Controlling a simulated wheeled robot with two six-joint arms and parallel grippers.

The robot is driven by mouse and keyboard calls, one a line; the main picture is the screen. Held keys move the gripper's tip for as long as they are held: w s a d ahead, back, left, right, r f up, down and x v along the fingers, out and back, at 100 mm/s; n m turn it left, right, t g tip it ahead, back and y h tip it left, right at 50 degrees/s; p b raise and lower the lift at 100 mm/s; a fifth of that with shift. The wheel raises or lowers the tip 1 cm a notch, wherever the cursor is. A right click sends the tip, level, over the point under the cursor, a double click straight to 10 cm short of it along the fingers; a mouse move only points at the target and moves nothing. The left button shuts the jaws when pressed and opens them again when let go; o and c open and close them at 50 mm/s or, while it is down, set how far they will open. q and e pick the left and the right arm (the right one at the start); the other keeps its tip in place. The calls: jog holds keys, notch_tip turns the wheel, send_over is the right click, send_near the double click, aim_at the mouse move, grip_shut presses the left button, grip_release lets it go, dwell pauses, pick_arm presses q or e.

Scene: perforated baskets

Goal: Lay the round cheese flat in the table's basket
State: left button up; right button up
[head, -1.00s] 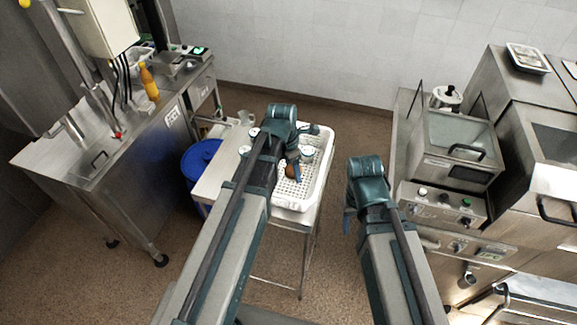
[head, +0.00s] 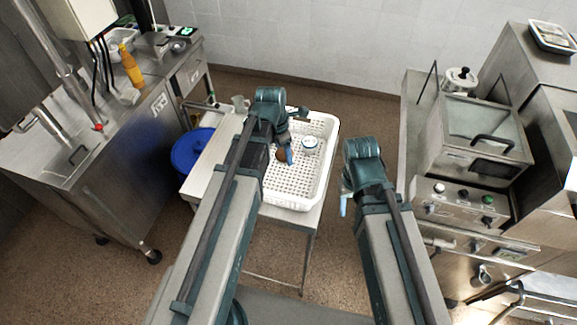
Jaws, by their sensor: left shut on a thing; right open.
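A white perforated basket (head: 325,165) stands on the small table (head: 203,185). My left gripper (head: 287,153) is over the basket's left part, shut on a small brown rounded thing that I take for the round cheese (head: 281,155). The cheese is partly hidden by the gripper. From this view I cannot tell whether it touches the basket floor or how it is tilted. A white round item with a dark mark (head: 310,143) is in the basket, just right of the gripper. My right gripper (head: 344,205) is open and empty, right of the table.
A steel counter with an orange bottle (head: 132,68) is at the left, and a blue bin (head: 192,150) stands beside the table. A grey cup (head: 239,103) is at the table's back. Steel cooking equipment (head: 475,150) fills the right. The basket's front floor is clear.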

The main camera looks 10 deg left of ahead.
aim_at(286, 177)
pick_arm(q)
jog(key=shift+s+f+b, duration=0.15)
jog(key=shift+f+b, duration=0.2)
notch_tip(286, 177, down, 9)
jog(key=b, duration=0.9)
jog(key=shift+f, duration=0.1)
jog(key=shift+f+b, duration=0.2)
jog(key=shift+b, duration=0.15)
jog(key=o, duration=1.5)
jog(key=shift+o, duration=0.2)
jog(key=shift+r, duration=0.15)
